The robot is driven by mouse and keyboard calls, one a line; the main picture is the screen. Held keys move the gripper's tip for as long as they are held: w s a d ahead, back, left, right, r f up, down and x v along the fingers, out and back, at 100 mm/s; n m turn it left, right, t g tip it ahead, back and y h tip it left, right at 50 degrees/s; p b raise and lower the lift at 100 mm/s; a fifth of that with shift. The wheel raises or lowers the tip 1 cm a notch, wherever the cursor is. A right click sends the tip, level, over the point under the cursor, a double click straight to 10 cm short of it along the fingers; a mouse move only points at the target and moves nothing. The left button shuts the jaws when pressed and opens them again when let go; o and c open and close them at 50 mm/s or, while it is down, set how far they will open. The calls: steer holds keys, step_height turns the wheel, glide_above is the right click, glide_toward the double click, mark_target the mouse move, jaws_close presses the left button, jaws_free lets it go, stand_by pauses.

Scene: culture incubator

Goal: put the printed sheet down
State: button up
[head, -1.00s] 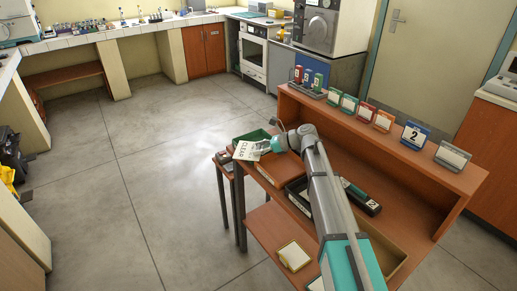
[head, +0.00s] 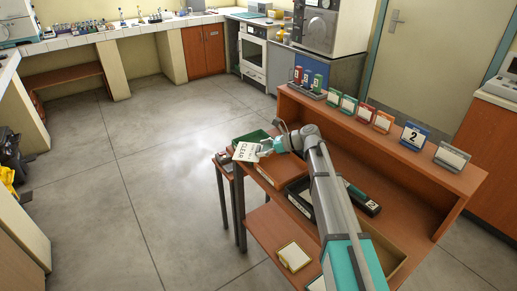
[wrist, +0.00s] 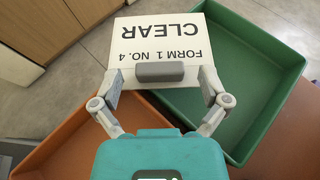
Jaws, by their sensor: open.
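The printed sheet (wrist: 160,38) is white and reads CLEAR and FORM 1 NO. 4, upside down in the wrist view. It lies over the corner of the green tray (wrist: 285,60) and past that tray's left side. A grey block (wrist: 160,72) sits at the sheet's near edge, between the fingers. My gripper (wrist: 161,84) is open, its fingers spread at either side of this edge. In the head view the sheet (head: 246,153) is tilted just left of my gripper (head: 264,148). I cannot tell whether the sheet touches the tray.
An orange-brown tray (wrist: 60,130) lies beside the green one. A wooden desk with a raised shelf (head: 380,133) stands to the right, with several small card stands and coloured binders. A yellowish pad (head: 294,256) lies on a lower surface. The floor (head: 150,200) to the left is clear.

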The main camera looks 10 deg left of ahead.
steer(key=d, duration=1.3)
steer(key=shift+w+d+r, duration=0.35)
steer(key=shift+w+r, duration=0.05)
steer(key=shift+s+a, duration=0.1)
steer(key=shift+s, duration=0.05)
